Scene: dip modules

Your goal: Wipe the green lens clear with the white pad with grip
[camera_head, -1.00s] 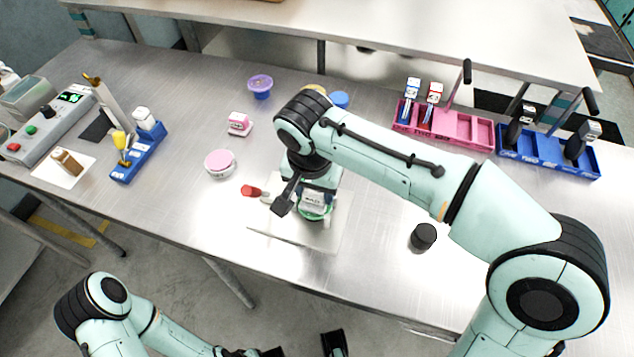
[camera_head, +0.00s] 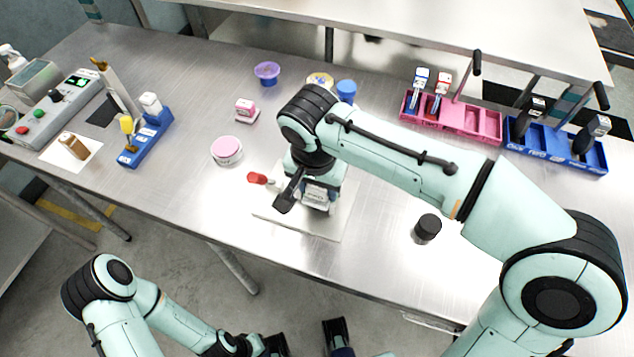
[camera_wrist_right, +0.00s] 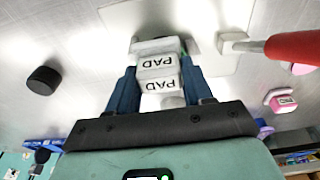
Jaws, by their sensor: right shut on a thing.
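My right gripper (camera_head: 316,190) is low over a pale square mat (camera_head: 268,211) and is shut on the white pad with grip (camera_head: 314,195). In the right wrist view the pad (camera_wrist_right: 157,80), printed PAD, sits between the blue fingers of my right gripper (camera_wrist_right: 165,85). The green lens is hidden under the pad and gripper, so I cannot tell if they touch or how clear it is.
A red-handled tool (camera_head: 257,178) lies left of the gripper, its pale head by the mat. A pink round tub (camera_head: 227,150) stands farther left. A black cylinder (camera_head: 427,228) stands right of the mat. A pink tray (camera_head: 470,124) and blue tray (camera_head: 556,153) are at back right.

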